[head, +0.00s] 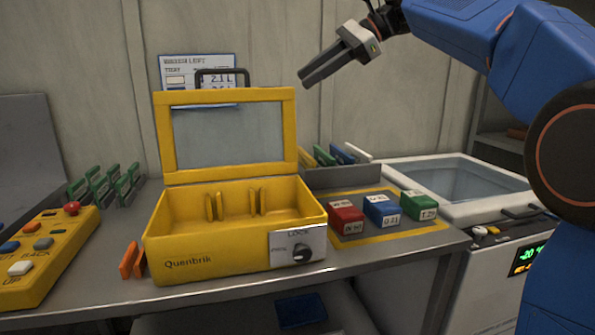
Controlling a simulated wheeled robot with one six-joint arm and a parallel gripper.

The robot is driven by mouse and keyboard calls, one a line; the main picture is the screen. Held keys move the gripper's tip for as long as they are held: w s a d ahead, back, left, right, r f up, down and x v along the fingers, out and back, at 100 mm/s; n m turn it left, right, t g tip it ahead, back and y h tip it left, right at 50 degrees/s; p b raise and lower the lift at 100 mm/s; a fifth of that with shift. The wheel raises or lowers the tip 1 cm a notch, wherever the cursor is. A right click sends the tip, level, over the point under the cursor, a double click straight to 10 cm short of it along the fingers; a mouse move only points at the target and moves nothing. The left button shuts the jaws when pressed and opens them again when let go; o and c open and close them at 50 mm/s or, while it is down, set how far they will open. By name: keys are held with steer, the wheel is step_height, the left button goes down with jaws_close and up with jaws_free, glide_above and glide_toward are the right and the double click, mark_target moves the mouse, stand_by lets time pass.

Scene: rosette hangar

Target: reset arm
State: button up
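My gripper (306,77) hangs in the air at the top middle, above and right of the open yellow case. Its grey fingers point down and to the left, and nothing shows between or below them. They overlap from this side, so I cannot tell whether they are open or shut. My blue arm comes in from the upper right.
The yellow case (205,246) stands on the grey bench with its lid up. Red (346,217), blue (381,209) and green (418,205) blocks sit on a yellow-edged mat. A yellow button panel (48,257) is at left, and a white cooler (494,274) is at right. Green clips (103,186) stand behind the panel.

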steer(key=s+d+f+n+t+h, duration=0.1)
steer(key=s+d+f+n+h, duration=0.2)
steer(key=s+d+f, duration=0.5)
steer(key=s+d+f+n+t+h, duration=0.1)
steer(key=s+d+f+n+h, duration=0.3)
steer(key=f, duration=1.8)
steer(key=s+d+f+n+t+h, duration=0.1)
steer(key=s+d+f+n+h, duration=0.3)
steer(key=s+d+f, duration=0.9)
steer(key=s+f+n, duration=0.2)
steer(key=s, duration=0.6)
steer(key=shift+s+d+f+t, duration=0.25)
steer(key=shift+s+f+t, duration=0.05)
steer(key=shift+t, duration=0.1)
